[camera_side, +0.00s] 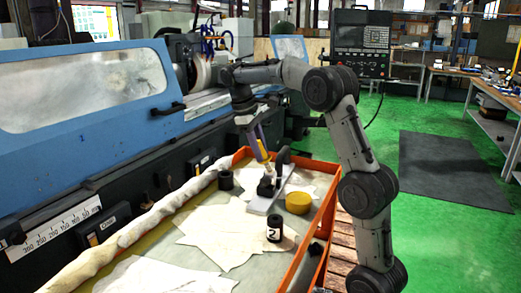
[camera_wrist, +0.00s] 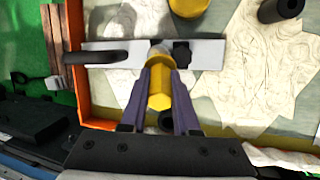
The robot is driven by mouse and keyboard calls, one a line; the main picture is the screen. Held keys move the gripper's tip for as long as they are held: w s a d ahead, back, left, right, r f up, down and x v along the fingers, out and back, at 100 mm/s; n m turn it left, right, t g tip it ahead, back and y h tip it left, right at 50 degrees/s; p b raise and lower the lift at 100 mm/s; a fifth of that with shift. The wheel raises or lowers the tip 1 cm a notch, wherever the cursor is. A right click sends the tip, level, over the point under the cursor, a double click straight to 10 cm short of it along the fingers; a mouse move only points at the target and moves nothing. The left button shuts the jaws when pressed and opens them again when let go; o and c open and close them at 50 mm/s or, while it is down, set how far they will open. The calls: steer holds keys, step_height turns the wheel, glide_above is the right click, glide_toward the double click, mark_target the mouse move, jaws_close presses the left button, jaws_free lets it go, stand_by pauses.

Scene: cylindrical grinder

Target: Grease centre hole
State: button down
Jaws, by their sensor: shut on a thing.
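My gripper (camera_side: 261,152) is shut on a yellow tool (camera_side: 267,168) with a faceted yellow end, seen between the purple fingers in the wrist view (camera_wrist: 158,92). The tool points down, slightly tilted, over a grey plate (camera_side: 259,205) carrying black fittings. Its lower end is close to a black fitting (camera_side: 266,187); I cannot tell whether they touch. In the wrist view the plate (camera_wrist: 208,54) lies beyond the fingertips, with a black knob (camera_wrist: 182,53) and a black bar (camera_wrist: 96,57). I cannot make out a centre hole. A round yellow container (camera_side: 298,203) stands right of the plate.
A black cylinder marked 2 (camera_side: 274,229) and another black cylinder (camera_side: 226,180) stand on the orange-edged tray (camera_side: 303,248), among pale crumpled sheets (camera_side: 213,238). The blue grinder (camera_side: 75,95) is behind at left. A rolled cloth (camera_side: 137,232) lines the tray's left side.

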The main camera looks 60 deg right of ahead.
steer(key=shift+d+f, duration=0.1)
steer(key=shift+d, duration=0.05)
steer(key=shift+d, duration=0.45)
steer(key=shift+a, duration=0.2)
steer(key=shift+a, duration=0.4)
steer(key=shift+d, duration=0.1)
steer(key=shift+d, duration=0.5)
steer(key=shift+a, duration=0.15)
steer(key=shift+a, duration=0.45)
steer(key=shift+d, duration=0.2)
